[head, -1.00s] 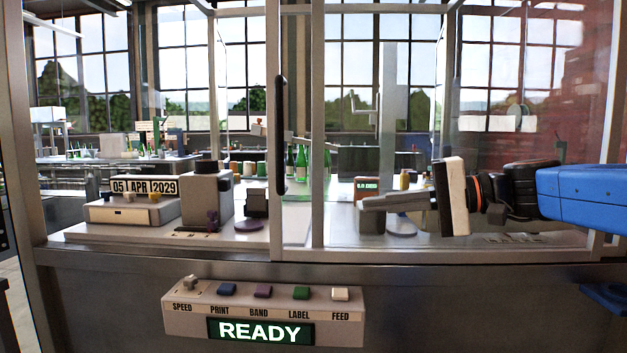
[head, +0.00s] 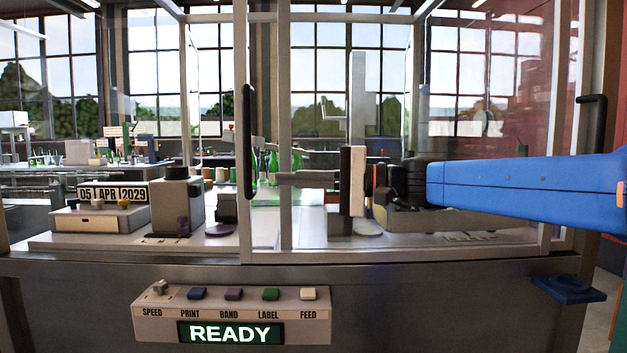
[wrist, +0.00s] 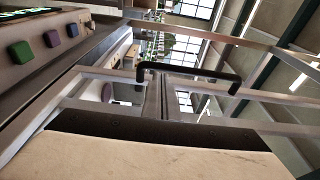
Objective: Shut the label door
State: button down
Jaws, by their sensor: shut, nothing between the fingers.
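A glazed door with a pale metal frame (head: 243,70) covers the right part of the machine front. I take it for the label door, though no marking on it shows. Its black upright handle (head: 249,142) is on its left edge post; the handle also crosses the middle of the wrist view (wrist: 190,72). The bay to its left looks open. My gripper (head: 282,178) is shut and empty. It points left in front of the glass, with its tip slightly right of the handle and apart from it. The fingertips do not show clearly in the wrist view.
A control box (head: 232,315) with several buttons and a READY display juts out below. A date printer (head: 98,205) and a grey unit (head: 176,200) stand in the left bay. Another black handle (head: 592,125) and a blue bracket (head: 568,289) are at the right.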

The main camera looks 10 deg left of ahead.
jog(key=shift+s+a, duration=0.15)
jog(key=shift+a, duration=2.2)
jog(key=shift+a, duration=0.1)
